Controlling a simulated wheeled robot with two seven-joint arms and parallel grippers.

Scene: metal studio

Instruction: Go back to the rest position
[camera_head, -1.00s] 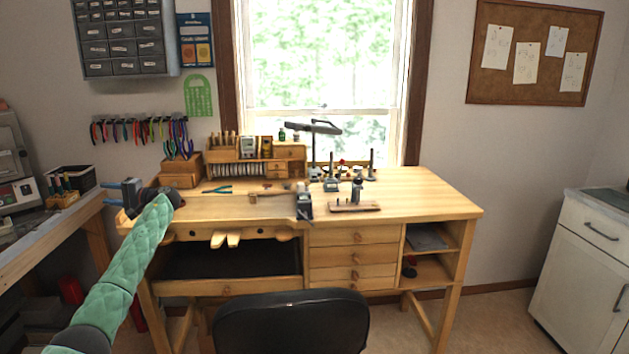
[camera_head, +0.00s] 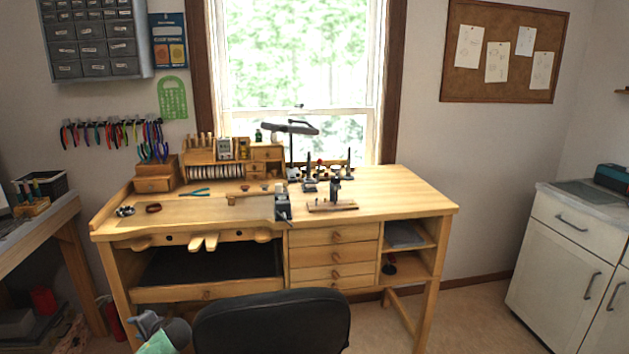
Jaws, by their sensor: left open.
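My left gripper (camera_head: 143,325) shows at the bottom of the head view, low and left of the black chair, with a bit of my green-sleeved arm below it. It is open, and I see nothing between its fingers. It is in front of the wooden workbench (camera_head: 400,190) and below its top, apart from the tools there. My right gripper is not in view.
A black chair (camera_head: 272,322) stands in front of the bench, close to the right of my left gripper. A side table (camera_head: 45,225) is at the left and a white cabinet (camera_head: 560,250) at the right. Floor (camera_head: 470,320) is clear between bench and cabinet.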

